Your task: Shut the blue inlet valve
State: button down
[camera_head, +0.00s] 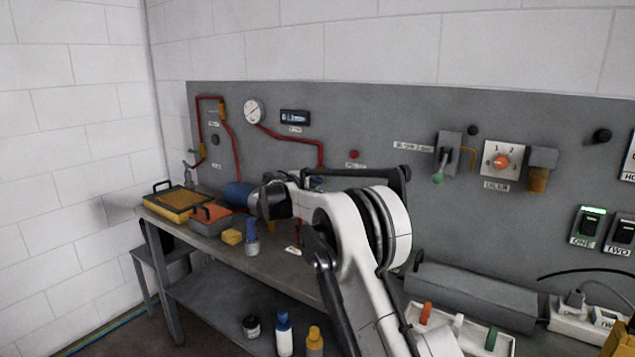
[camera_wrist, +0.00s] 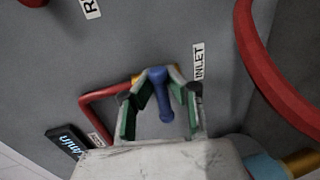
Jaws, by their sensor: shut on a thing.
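In the wrist view, the blue inlet valve handle (camera_wrist: 162,98) is a short bar standing out from the grey panel, beside the INLET label (camera_wrist: 198,62). My gripper (camera_wrist: 162,76) has its green-lined fingers on both sides of the handle. The fingertips close on its end nearest the top of the picture, and the rest of the bar shows in the gap between the fingers. A brass fitting (camera_wrist: 138,79) shows just behind the left finger, with a red pipe (camera_wrist: 98,98) running from it. In the head view, my arm hides the grip.
A thick red pipe (camera_wrist: 270,65) curves close by on the right in the wrist view. In the head view, the bench holds a yellow case (camera_head: 178,201), an orange-and-grey box (camera_head: 210,220) and a spray bottle (camera_head: 251,240). A gauge (camera_head: 253,111) hangs on the panel.

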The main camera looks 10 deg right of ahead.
jog(key=shift+f, duration=0.1)
jog(key=c, duration=1.7)
grip_release()
jog(key=shift+c, duration=0.2)
jog(key=shift+s, duration=0.1)
jog(key=v, duration=1.2)
